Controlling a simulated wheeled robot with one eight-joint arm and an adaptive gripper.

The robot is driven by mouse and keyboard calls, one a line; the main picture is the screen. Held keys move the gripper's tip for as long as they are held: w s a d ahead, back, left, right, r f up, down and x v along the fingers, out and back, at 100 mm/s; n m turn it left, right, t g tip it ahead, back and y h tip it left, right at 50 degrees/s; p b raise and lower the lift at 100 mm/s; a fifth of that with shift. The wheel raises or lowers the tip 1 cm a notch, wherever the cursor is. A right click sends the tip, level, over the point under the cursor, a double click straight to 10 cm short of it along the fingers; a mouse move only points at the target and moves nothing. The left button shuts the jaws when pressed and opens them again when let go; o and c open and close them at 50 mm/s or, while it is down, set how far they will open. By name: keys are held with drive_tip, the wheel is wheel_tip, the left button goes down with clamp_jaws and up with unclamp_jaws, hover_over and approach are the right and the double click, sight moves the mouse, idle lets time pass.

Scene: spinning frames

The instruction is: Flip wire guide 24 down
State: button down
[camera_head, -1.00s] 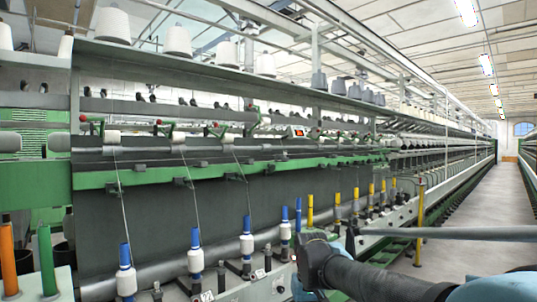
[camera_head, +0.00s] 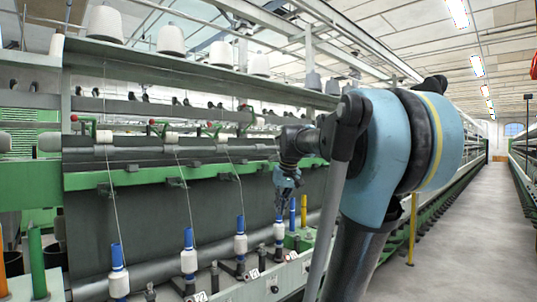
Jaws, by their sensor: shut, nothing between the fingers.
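The wire guides are small dark brackets on the green rail (camera_head: 85,181). One sits at the left (camera_head: 106,190), another guide further right (camera_head: 176,183), and a third guide (camera_head: 229,177) beyond it. Threads pass near these guides. I cannot read a number on any guide, so I cannot tell which is 24. My gripper (camera_head: 284,202) is shut and empty, pointing down just in front of the rail, right of the third guide and above a bobbin (camera_head: 279,231). My gripper and arm hide that part of the rail and whatever guide is there.
Several blue-topped white bobbins, such as one at the front (camera_head: 118,280), stand below the rail. White yarn cones (camera_head: 171,40) stand on the shelf above. A yellow post (camera_head: 412,230) stands at the aisle. The grey aisle floor (camera_head: 470,225) is clear.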

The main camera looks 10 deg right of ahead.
drive_tip(key=w+d+r+t+y, duration=0.1)
drive_tip(key=w+d+r, duration=0.1)
drive_tip(key=w+r, duration=0.95)
drive_tip(key=w+d+r+n+t, duration=0.1)
drive_tip(key=w+r, duration=0.5)
drive_tip(key=w, duration=1.1)
drive_tip(key=w+d+r+t+y, duration=0.1)
drive_tip(key=w+d+r, duration=0.1)
drive_tip(key=w+r, duration=0.95)
drive_tip(key=x, duration=0.9)
drive_tip(key=w+x, duration=0.1)
drive_tip(key=x, duration=0.3)
drive_tip(key=shift+w+d+r, duration=0.2)
drive_tip(key=shift+d, duration=0.05)
drive_tip(key=shift+s+a, duration=0.15)
